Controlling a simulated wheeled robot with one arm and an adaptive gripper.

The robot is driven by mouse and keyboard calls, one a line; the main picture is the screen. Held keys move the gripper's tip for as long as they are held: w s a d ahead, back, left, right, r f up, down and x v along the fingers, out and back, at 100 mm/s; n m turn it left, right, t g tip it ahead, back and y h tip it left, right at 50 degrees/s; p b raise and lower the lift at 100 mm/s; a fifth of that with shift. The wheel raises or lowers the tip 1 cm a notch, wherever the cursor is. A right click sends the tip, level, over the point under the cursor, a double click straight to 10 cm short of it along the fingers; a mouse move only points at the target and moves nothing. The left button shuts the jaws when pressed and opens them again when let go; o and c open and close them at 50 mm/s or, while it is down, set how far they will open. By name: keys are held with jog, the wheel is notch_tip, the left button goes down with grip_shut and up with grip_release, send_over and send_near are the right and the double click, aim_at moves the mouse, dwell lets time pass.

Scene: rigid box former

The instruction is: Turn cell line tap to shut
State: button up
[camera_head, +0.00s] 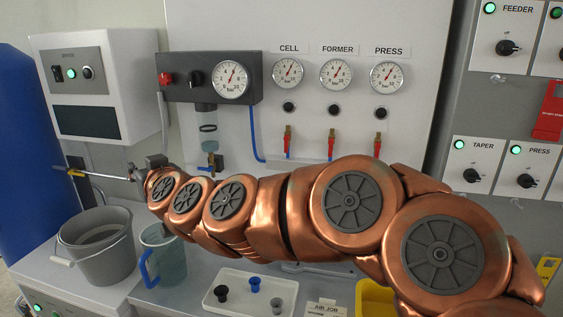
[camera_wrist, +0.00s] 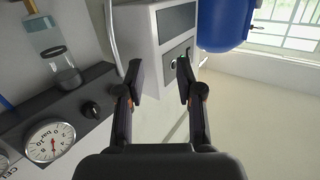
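The cell line tap (camera_head: 288,138) has a red lever and hangs under the CELL gauge (camera_head: 288,73) in the head view. Its lever stands about upright, in line with the blue tube below it. Similar red-levered taps hang under the FORMER gauge (camera_head: 336,74) and the PRESS gauge (camera_head: 386,76). My copper arm crosses in front of the bench, below the taps. My gripper is at the arm's left end, well left of the cell tap and apart from it. In the wrist view my gripper (camera_wrist: 160,80) is open and empty. The cell tap is not visible there.
A dark regulator block (camera_head: 210,78) with a dial and a clear bowl sits left of the CELL gauge. A white control box (camera_head: 95,85), a grey bucket (camera_head: 97,245) and a blue-handled jug (camera_head: 163,255) stand at left. A white tray (camera_head: 235,302) holds small parts.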

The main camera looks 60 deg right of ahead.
jog(key=s+d+m+g+h+b, duration=0.1)
jog(key=s+d+m+h, duration=0.25)
jog(key=d, duration=0.35)
jog(key=s+d+m+g+h+b, duration=0.2)
jog(key=d+h, duration=0.3)
jog(key=d, duration=0.3)
jog(key=m+g+h+b, duration=0.1)
jog(key=m+g+h, duration=0.35)
jog(key=g, duration=0.25)
send_near(286, 148)
jog(key=shift+y, duration=0.3)
jog(key=shift+r+x, duration=0.15)
jog(key=shift+x, duration=1.95)
jog(key=shift+r+x, duration=0.15)
jog(key=shift+x, duration=1.95)
jog(key=shift+s, duration=0.1)
grip_shut()
